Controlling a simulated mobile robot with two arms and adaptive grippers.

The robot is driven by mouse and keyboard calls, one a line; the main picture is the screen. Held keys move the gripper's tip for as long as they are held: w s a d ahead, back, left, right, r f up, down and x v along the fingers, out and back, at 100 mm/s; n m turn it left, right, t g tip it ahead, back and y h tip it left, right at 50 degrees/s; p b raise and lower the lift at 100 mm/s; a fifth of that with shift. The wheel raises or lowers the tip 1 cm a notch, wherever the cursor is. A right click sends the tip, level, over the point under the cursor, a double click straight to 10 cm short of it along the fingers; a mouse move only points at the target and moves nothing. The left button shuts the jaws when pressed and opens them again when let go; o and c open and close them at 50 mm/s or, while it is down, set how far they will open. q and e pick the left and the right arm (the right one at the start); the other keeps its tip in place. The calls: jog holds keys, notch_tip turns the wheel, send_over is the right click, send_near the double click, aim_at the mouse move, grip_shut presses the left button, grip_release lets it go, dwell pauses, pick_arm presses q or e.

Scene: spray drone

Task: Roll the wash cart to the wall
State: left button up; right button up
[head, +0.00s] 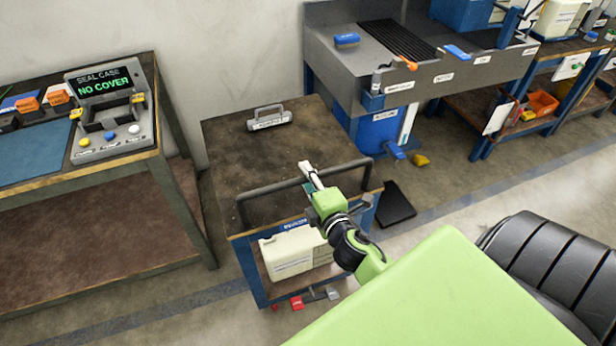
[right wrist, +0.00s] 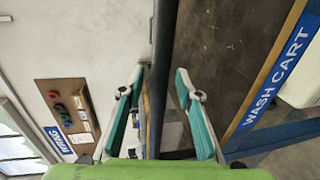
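The wash cart (head: 235,150) stands at the centre of the head view, with a stained dark top, a blue frame and a dark bar handle (head: 265,188) along its near edge. Its blue label strip reads WASH CART in the right wrist view (right wrist: 275,85). My right gripper (head: 307,170) is at the handle. In the right wrist view its two teal-padded fingers (right wrist: 160,78) are apart, one on each side of the dark handle bar (right wrist: 160,50), with narrow gaps showing. My left gripper is not in view. The pale wall (head: 240,50) rises behind the cart.
A workbench (head: 150,165) with a case reading NO COVER stands left of the cart. A grey sink station (head: 440,75) with a blue bin (head: 377,130) stands at back right. A grey handled block (head: 269,122) sits on the cart top. A black mat (head: 396,205) lies to the right.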

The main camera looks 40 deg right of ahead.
grip_shut()
jog(key=shift+w, duration=0.1)
